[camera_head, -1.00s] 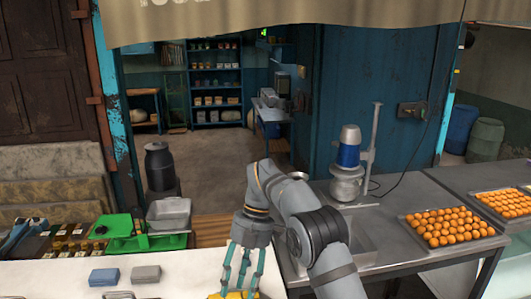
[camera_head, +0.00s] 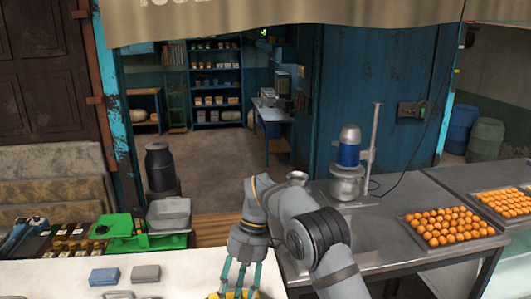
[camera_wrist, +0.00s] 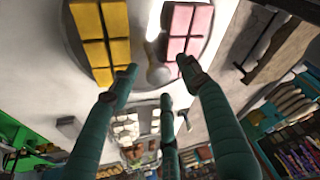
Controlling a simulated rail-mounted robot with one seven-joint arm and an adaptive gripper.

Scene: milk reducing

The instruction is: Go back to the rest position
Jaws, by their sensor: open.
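My gripper (camera_head: 238,282) hangs over the white counter (camera_head: 60,275) near the bottom of the head view, with its teal fingers pointing down. In the wrist view the gripper (camera_wrist: 158,80) has its three fingers spread apart with nothing held between them. A yellow sweet block (camera_wrist: 103,40), scored into pieces, lies on a plate beyond the left finger. A pink scored block (camera_wrist: 188,28) lies on a plate beyond the right finger. In the head view only a bit of yellow (camera_head: 246,294) shows under the fingertips.
Blue-grey (camera_head: 104,276) and grey (camera_head: 145,273) blocks lie on the counter left of my gripper. A green scale (camera_head: 135,235) with a grey pan stands behind them. A metal table at right holds a blue-topped machine (camera_head: 348,160) and a tray of orange balls (camera_head: 445,228).

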